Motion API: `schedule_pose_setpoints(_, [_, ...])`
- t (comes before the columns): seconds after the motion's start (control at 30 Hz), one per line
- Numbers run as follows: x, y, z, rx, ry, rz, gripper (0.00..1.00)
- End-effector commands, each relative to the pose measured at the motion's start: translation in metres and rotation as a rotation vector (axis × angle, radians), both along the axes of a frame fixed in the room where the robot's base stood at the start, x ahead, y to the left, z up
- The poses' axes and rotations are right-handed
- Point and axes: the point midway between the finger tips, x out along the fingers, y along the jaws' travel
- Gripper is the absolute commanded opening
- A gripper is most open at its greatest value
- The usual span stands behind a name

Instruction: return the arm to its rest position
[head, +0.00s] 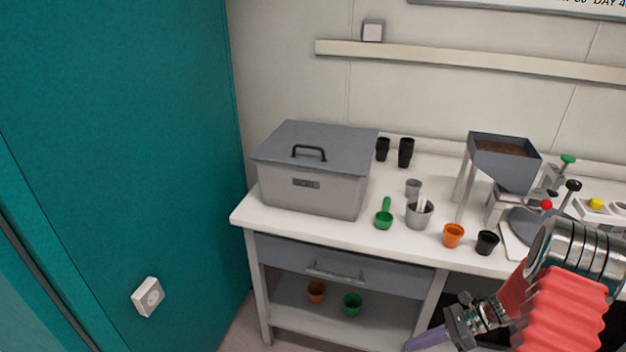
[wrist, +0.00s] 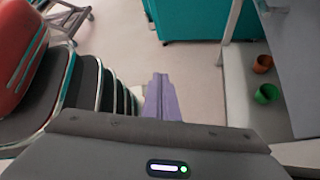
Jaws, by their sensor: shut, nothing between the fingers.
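My gripper (head: 428,339) shows at the bottom of the head view, in front of the workbench's lower part. Its purple fingers are shut with nothing between them. The fingers also show in the wrist view (wrist: 160,97), pointing out over the pale floor. My arm, with a red ribbed sleeve and metal rings, comes in from the lower right of the head view. The arm is bent, and much of it lies outside the picture.
The white workbench (head: 292,228) holds a lidded grey box (head: 310,190), a green scoop (head: 384,218), an orange pot (head: 453,235) and a hopper (head: 503,165). Orange and green pots (wrist: 266,94) sit on its lower shelf. A teal wall (head: 120,130) stands left. Floor (wrist: 190,70) below the fingers is clear.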

Motion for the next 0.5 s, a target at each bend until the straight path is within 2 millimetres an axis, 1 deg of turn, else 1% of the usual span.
schedule_pose_setpoints(0.03, [-0.003,0.002,0.010,-0.029,-0.035,0.046,0.00])
schedule_pose_setpoints(0.5, [-0.034,0.015,0.082,-0.248,-0.325,0.481,0.00])
